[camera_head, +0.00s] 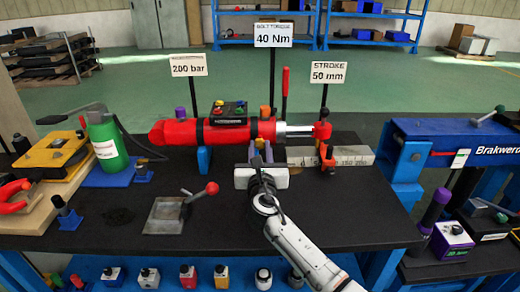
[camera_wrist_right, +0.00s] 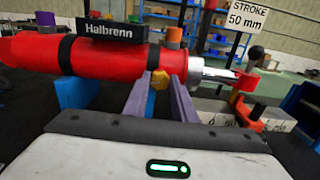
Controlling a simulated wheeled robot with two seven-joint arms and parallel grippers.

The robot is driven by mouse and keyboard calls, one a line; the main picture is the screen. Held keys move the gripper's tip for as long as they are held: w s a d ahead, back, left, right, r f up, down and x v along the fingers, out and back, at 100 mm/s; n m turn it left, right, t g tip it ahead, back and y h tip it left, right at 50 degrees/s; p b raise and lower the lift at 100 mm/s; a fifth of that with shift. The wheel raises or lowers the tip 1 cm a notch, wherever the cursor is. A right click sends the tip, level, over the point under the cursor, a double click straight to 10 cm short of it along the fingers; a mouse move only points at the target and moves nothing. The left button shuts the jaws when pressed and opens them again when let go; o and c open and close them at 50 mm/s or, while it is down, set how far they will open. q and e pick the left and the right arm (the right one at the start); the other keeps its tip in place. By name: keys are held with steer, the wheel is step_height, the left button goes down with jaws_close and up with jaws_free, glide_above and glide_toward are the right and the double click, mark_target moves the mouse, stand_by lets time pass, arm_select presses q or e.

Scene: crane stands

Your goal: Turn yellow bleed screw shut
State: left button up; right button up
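The yellow bleed screw (camera_wrist_right: 158,80) shows in the right wrist view, below the front end of the red cylinder (camera_wrist_right: 95,52). My right gripper (camera_wrist_right: 159,85) points at it, with one purple-grey finger on each side. The fingers stand apart and the screw seems to fill the gap at their tips; I cannot tell whether they touch it. In the head view my right gripper (camera_head: 261,148) is just in front of the red cylinder (camera_head: 212,131), and the fingers largely hide the screw. My left gripper is not in view.
A lever with a red knob (camera_head: 211,188) stands on a grey plate left of my right gripper. A grey scale block (camera_head: 345,155) lies to the right. A blue support (camera_head: 204,158) carries the cylinder. Sign posts stand behind. The black bench top (camera_head: 340,215) is clear at front right.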

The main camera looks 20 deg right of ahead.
steer(key=shift+c, duration=0.9)
